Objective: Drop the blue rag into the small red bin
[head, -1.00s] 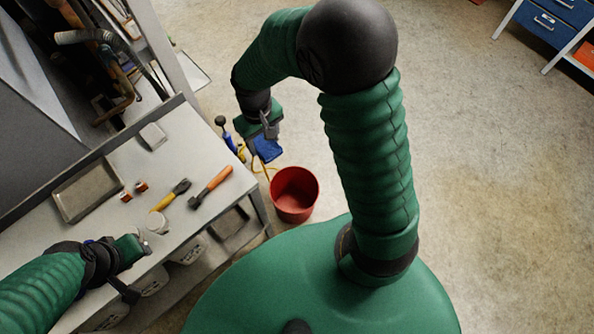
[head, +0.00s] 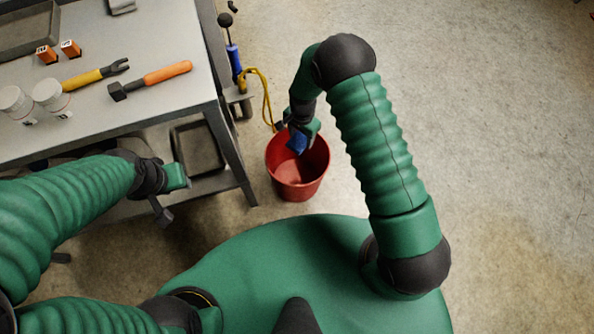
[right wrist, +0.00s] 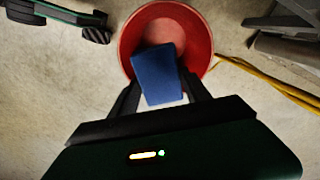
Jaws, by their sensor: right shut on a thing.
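The small red bin (head: 299,185) stands on the floor beside the workbench's right leg. My right gripper (head: 298,138) is over the bin's back part, shut on the blue rag (head: 297,144). In the right wrist view the blue rag (right wrist: 159,75) hangs between the two fingers, and the red bin (right wrist: 130,40) lies behind it with its open mouth around the rag's outline. I cannot tell whether the rag is below the rim. My left gripper (head: 172,195) is beside the workbench's front edge, its fingers apart, with nothing seen between them.
The workbench (head: 150,112) at the left holds a yellow-handled tool (head: 90,76), an orange-handled hammer (head: 150,80), white jars and small orange boxes. A yellow cable (head: 266,100) hangs behind the bin. The floor to the right is clear.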

